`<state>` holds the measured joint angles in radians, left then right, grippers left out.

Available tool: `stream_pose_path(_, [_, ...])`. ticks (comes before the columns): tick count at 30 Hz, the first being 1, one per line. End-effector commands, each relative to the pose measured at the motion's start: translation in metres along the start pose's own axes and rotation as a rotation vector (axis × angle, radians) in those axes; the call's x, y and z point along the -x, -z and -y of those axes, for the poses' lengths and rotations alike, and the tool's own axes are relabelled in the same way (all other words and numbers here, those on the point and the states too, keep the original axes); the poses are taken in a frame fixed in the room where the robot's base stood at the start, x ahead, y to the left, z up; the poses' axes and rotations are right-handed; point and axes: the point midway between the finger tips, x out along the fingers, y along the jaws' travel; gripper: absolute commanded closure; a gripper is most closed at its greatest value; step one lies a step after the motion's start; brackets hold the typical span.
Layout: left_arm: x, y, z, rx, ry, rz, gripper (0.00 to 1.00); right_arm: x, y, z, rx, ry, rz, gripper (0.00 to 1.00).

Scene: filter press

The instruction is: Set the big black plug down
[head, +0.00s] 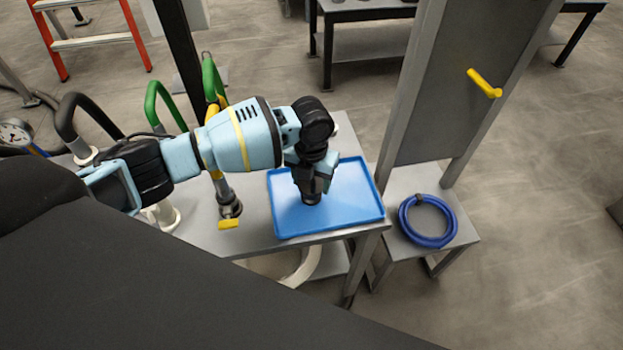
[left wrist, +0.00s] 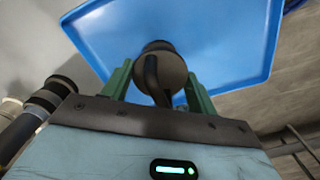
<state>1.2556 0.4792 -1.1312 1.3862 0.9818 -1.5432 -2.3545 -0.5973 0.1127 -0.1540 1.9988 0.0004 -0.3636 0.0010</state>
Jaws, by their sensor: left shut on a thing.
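The big black plug (head: 311,198) is held by my left gripper (head: 313,180) over the blue tray (head: 356,210) in the head view. The plug's lower end is at or just above the tray floor; I cannot tell whether it touches. In the left wrist view the dark round plug (left wrist: 162,70) sits between the two green fingers of the left gripper (left wrist: 160,85), with the blue tray (left wrist: 225,40) behind it. The rest of the tray looks empty. My right gripper is not in view.
The tray lies on a grey table (head: 262,225). Left of it stand a pipe fitting with a yellow handle (head: 229,223) and green curved pipes (head: 160,100). A grey post (head: 405,100) rises to the right, beside a small stand with a coiled blue hose (head: 405,222).

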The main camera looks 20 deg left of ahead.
Motion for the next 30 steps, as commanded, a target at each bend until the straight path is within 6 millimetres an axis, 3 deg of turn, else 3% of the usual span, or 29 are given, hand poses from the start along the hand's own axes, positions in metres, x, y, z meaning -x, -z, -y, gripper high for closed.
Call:
stream_pose_path(10, [-0.004, 0.000, 0.001, -0.001, 0.001, 0.000, 0.66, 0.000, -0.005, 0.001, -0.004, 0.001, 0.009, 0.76])
stream_pose_path(11, [-0.004, 0.000, 0.000, -0.001, 0.001, 0.000, 0.39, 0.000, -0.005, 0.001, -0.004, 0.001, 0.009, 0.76])
stream_pose_path(15, [-0.003, 0.000, 0.000, -0.001, 0.001, 0.001, 0.21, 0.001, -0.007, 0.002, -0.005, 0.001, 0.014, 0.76])
stream_pose_path(25, [0.000, 0.000, 0.000, 0.000, 0.001, 0.002, 0.20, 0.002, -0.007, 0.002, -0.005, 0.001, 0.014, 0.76])
stream_pose_path(30, [0.018, -0.001, 0.001, -0.001, 0.003, 0.005, 0.20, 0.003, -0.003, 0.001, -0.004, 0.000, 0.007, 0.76])
